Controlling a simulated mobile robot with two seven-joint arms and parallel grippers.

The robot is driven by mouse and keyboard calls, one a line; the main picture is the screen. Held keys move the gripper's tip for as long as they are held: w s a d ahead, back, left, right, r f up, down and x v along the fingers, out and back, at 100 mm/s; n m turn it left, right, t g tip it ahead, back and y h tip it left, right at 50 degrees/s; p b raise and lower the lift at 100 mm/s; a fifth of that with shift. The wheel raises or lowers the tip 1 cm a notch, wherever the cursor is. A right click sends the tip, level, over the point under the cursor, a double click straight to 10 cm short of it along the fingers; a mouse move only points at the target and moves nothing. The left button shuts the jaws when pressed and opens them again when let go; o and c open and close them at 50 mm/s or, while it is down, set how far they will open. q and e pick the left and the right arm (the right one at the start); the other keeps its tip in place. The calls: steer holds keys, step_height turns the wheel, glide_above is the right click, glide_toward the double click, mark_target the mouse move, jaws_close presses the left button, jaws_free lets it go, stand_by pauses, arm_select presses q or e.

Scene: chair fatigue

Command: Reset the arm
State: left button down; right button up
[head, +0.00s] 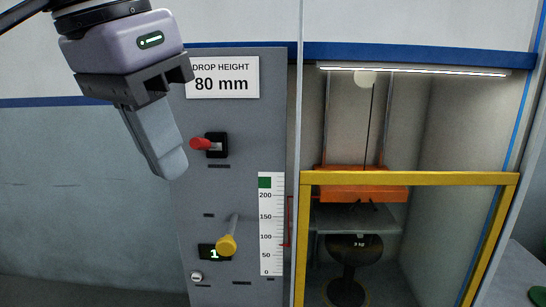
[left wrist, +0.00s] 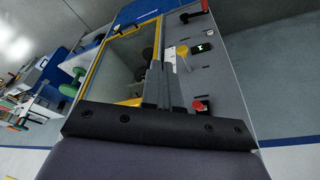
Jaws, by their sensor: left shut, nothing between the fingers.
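My left gripper (head: 168,168) is shut and empty, in the upper left of the head view. Its fingertips hang in front of the grey panel's left edge, left of the red switch (head: 201,144), and seem apart from it. In the left wrist view the closed fingers (left wrist: 158,88) point toward the machine. The grey panel (head: 232,118) also bears a yellow-knobbed lever (head: 227,244) beside a small display reading 1 (head: 210,254). The sign (head: 222,78) reads "DROP HEIGHT 80 mm". My right gripper is not in view.
Right of the panel, a yellow-framed guard (head: 410,179) fronts a bay with an orange carriage (head: 345,181) above a black stool-like form (head: 350,250). A white scale (head: 270,225) runs beside it. Open wall space lies left of the panel.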

arm_select(q)
steer(key=w+d+f+m+h, duration=0.1)
steer(key=d+f, duration=0.1)
steer(key=f, duration=0.7)
steer(key=w+d+f+m+h, duration=0.1)
steer(key=d+f+h, duration=0.1)
steer(key=f, duration=0.7)
steer(key=w+d+f+h, duration=0.1)
steer(key=w+d+f, duration=0.15)
steer(key=f, duration=0.65)
steer(key=s+a+f+n+t, duration=0.1)
steer(key=s+a+f+n, duration=0.2)
steer(key=f, duration=0.4)
steer(key=s+a+f+n+t, duration=0.1)
steer(key=s+a+f, duration=0.2)
steer(key=a+f, duration=0.3)
steer(key=s+a+f+n+g+y, duration=0.1)
steer(key=s+a+f+n+y, duration=0.2)
steer(key=s+a+f+y, duration=0.6)
steer(key=w+d+f+t+h, duration=0.1)
steer(key=w+f+t+h, duration=0.3)
steer(key=f, duration=0.4)
steer(key=t+h, duration=0.1)
steer(key=t, duration=0.1)
steer(key=shift+f+t, duration=0.15)
steer(key=shift+t, duration=0.15)
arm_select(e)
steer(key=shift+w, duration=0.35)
